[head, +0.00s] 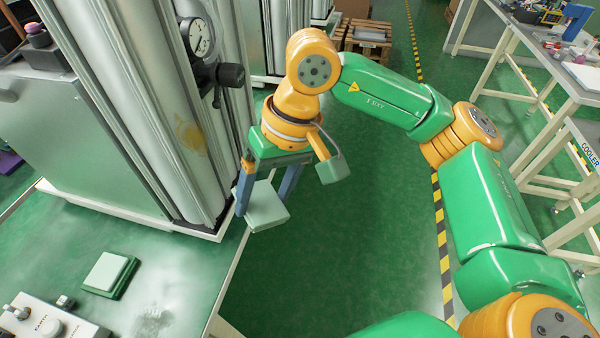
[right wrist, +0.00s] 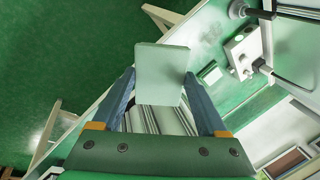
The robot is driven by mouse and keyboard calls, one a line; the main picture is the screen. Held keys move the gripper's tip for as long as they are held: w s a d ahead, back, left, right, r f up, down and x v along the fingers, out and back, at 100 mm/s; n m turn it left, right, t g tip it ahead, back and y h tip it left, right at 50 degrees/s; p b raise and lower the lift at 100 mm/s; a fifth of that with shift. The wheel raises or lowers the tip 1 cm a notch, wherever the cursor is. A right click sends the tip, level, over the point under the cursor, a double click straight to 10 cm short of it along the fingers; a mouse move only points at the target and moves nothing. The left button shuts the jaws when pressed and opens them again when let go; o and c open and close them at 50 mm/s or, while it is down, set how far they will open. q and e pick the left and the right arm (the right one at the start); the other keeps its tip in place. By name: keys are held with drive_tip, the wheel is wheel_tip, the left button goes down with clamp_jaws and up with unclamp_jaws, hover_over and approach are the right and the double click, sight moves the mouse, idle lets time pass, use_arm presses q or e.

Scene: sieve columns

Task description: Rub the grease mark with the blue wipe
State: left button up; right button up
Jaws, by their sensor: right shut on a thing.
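My right gripper (head: 263,203) is shut on a pale, greyish-green square wipe (head: 268,212), held tilted in the air right of the metal columns. The wipe also shows between the two blue fingers in the right wrist view (right wrist: 160,72). It looks more pale green than blue. A yellowish smear (head: 190,134), which looks like the grease mark, is on the front column (head: 150,100), left of the gripper and apart from the wipe. My left gripper is not in view.
A second pale pad (head: 107,271) lies on a green holder on the bench (head: 180,265). A faint grey smudge (head: 152,322) is near it. A dial gauge (head: 198,38) and black knob (head: 230,75) stick out from the column above the smear. A white-legged table (head: 560,75) stands right.

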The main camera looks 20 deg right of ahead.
drive_tip(key=a+f+y+b, duration=0.2)
drive_tip(key=a+y, duration=0.3)
drive_tip(key=a, duration=0.1)
drive_tip(key=m+t+y+b, duration=0.3)
drive_tip(key=m+t+y, duration=0.3)
drive_tip(key=t, duration=0.4)
approach(186, 161)
drive_tip(key=shift+p+x, duration=1.6)
drive_tip(key=shift+x, duration=0.85)
drive_tip(key=shift+s, duration=0.1)
drive_tip(key=shift+x, duration=0.95)
